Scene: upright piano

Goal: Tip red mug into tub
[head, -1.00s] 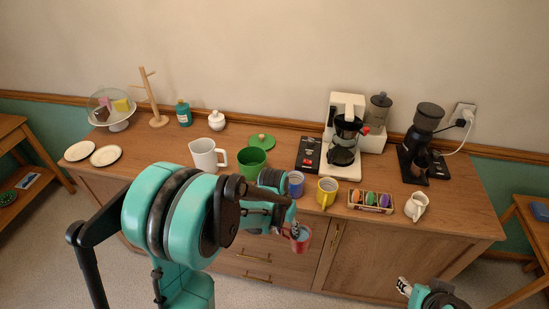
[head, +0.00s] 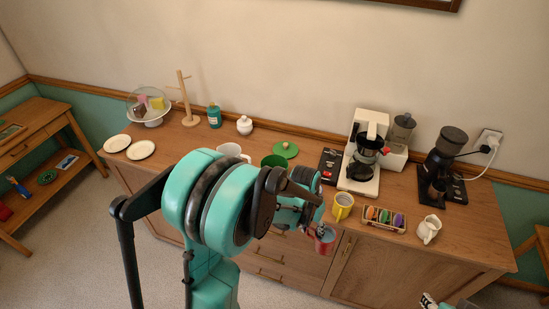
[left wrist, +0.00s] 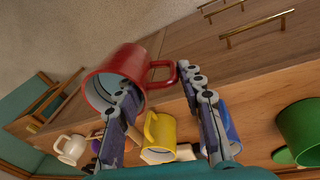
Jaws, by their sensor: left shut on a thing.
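The red mug (head: 325,241) hangs from my left gripper (head: 317,228), in front of the counter's front edge. In the left wrist view the mug (left wrist: 112,76) is tilted, its mouth toward the camera and its handle between the fingers of my left gripper (left wrist: 163,105). One finger overlaps the mouth, so the exact contact is unclear. The green tub (head: 268,162) stands open on the counter, partly hidden by my arm; it also shows in the left wrist view (left wrist: 302,130). The mug is apart from the tub. My right gripper (head: 428,301) is cut off at the bottom edge.
A green lid (head: 286,150) lies behind the tub, and a white mug (head: 228,150) stands left of it. A blue mug (left wrist: 229,127) is near the yellow one.

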